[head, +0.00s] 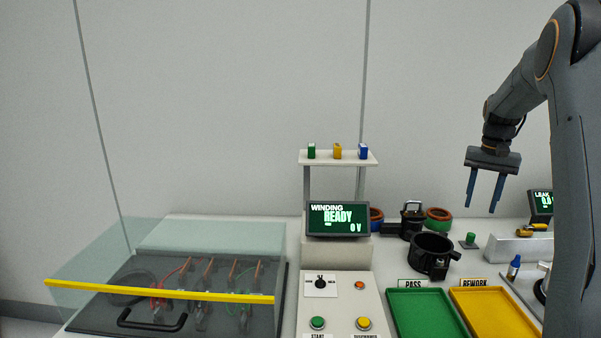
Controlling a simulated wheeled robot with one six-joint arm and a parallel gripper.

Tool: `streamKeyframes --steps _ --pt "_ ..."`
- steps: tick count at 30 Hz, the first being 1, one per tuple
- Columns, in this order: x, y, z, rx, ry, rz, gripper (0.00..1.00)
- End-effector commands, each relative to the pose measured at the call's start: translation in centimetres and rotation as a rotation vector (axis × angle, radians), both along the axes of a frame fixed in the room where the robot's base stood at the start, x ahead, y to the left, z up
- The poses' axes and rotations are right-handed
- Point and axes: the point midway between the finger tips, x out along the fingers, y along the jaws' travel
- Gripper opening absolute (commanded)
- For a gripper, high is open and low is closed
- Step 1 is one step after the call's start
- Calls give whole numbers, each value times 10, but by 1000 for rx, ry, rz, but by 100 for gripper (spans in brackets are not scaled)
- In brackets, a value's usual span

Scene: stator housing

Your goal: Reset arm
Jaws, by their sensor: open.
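My gripper (483,194) hangs at the upper right in the head view, fingers pointing down and spread apart, with nothing between them. It is above the right part of the bench, clear of everything on it. My arm is bent, with the forearm reaching left and down from the elbow at the top right. A black stator housing (431,251), ring-shaped and open at the top, stands on the bench behind the trays, below and left of the gripper.
A green PASS tray (427,312) and yellow REWORK tray (497,309) lie at front right. The winding tester screen (338,218) reads READY, 0 V. A clear cover with a yellow edge (160,291) stands over the fixture at left. A small shelf (338,157) holds three coloured blocks.

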Motion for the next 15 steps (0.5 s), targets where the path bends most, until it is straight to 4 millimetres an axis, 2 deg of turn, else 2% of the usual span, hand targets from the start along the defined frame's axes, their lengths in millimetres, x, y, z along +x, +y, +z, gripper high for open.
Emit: streamKeyframes --steps 1,5,8,11,15 --pt "-4 24 -1 -3 -6 34 41" --pt "-22 87 -10 -16 -30 127 41" --pt "-44 135 -19 -25 -51 201 41" --pt "-73 180 -29 -33 -73 274 41" --pt "-123 236 -46 -43 -100 375 41"
